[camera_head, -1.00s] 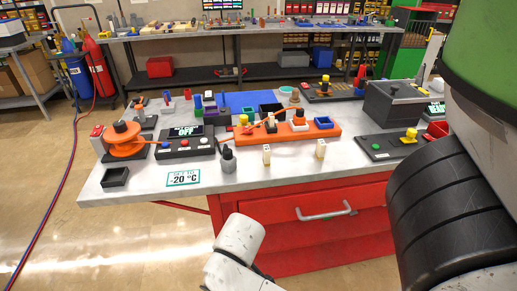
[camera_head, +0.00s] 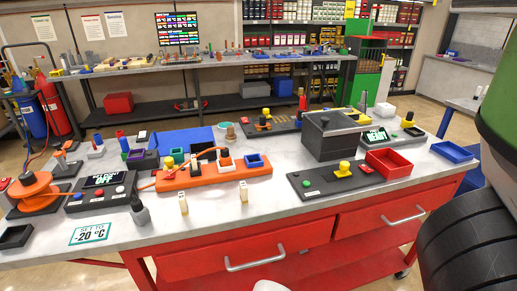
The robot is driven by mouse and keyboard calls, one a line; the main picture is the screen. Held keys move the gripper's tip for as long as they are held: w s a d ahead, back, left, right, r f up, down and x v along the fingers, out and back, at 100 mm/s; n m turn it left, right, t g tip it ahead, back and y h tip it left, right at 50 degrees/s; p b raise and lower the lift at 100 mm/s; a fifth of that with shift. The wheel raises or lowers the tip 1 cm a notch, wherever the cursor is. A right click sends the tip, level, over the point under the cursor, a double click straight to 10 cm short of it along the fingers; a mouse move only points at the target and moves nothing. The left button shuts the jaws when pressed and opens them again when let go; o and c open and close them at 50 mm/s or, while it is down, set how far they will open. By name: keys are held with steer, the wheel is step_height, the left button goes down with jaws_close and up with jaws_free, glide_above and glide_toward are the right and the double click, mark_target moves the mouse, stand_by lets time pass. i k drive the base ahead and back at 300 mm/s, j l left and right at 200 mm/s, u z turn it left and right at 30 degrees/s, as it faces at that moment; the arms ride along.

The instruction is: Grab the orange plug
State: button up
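An orange reel (camera_head: 30,187) on a black base sits at the left of the workbench. An orange cable (camera_head: 147,186) runs from the left part of the bench to a long orange base (camera_head: 210,174) that carries small blocks and knobs. A plug at the cable's end is too small to tell apart from the orange parts there. My gripper is not in view; only a pale bit of my arm shows at the bottom edge.
The workbench (camera_head: 215,222) has red drawers. A control box (camera_head: 100,190) reads OFF; a grey lidded box (camera_head: 332,137), red tray (camera_head: 388,163) and blue tray (camera_head: 452,152) stand right.

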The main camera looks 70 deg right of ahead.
mark_target(225, 158)
steer(key=j+z, duration=0.15)
steer(key=z, duration=0.25)
steer(key=i+j+z, duration=0.1)
steer(key=z, duration=0.25)
steer(key=j+z, duration=0.5)
steer(key=z, duration=0.3)
